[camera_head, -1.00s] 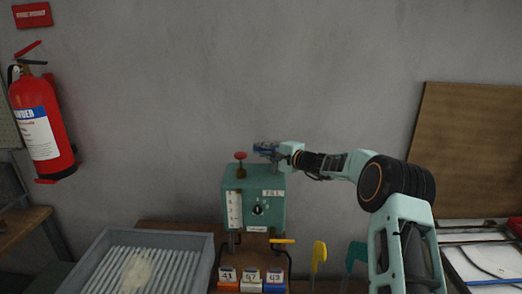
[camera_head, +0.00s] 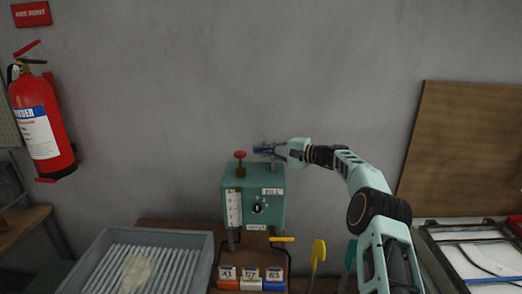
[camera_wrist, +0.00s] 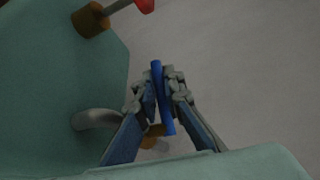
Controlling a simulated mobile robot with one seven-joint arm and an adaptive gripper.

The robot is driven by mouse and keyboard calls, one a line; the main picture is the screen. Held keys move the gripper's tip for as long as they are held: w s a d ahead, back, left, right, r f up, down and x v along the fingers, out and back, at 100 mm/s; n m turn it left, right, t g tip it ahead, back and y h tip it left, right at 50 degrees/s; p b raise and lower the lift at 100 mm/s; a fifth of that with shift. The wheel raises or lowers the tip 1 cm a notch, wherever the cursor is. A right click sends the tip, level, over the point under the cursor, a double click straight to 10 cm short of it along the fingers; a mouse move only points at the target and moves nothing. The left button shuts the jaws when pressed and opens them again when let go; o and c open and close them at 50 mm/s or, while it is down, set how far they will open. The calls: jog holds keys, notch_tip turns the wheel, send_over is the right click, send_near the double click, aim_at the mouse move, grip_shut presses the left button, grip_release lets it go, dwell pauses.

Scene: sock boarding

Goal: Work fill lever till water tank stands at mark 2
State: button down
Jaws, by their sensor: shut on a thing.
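The teal water tank (camera_head: 246,196) stands on the bench in the head view, with a white gauge (camera_head: 233,208) on its front left. The gauge marks and water level are too small to read. A FILL label (camera_head: 272,191) is at the front upper right. My gripper (camera_head: 262,150) is just above the tank's top right. In the wrist view, my gripper (camera_wrist: 161,98) is shut on a slim blue handle (camera_wrist: 157,80), which I take as the fill lever's grip. The lever's lower part is mostly hidden behind the fingers.
A red knob (camera_head: 239,155) rises from the tank's top left, near my gripper. A black dial (camera_head: 258,208) is on the front. A grey ribbed tray (camera_head: 95,243) is at lower left. Several numbered blocks (camera_head: 250,283) stand in front. A fire extinguisher (camera_head: 41,120) hangs at left.

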jog(key=shift+r+g, duration=0.25)
jog(key=shift+g, duration=0.05)
jog(key=c, duration=2.4)
grip_release()
jog(key=shift+o, duration=0.4)
jog(key=shift+s+d+f, duration=0.1)
jog(key=v, duration=1.2)
jog(key=shift+n, duration=0.3)
jog(key=shift+o, duration=0.6)
jog(key=shift+f, duration=0.15)
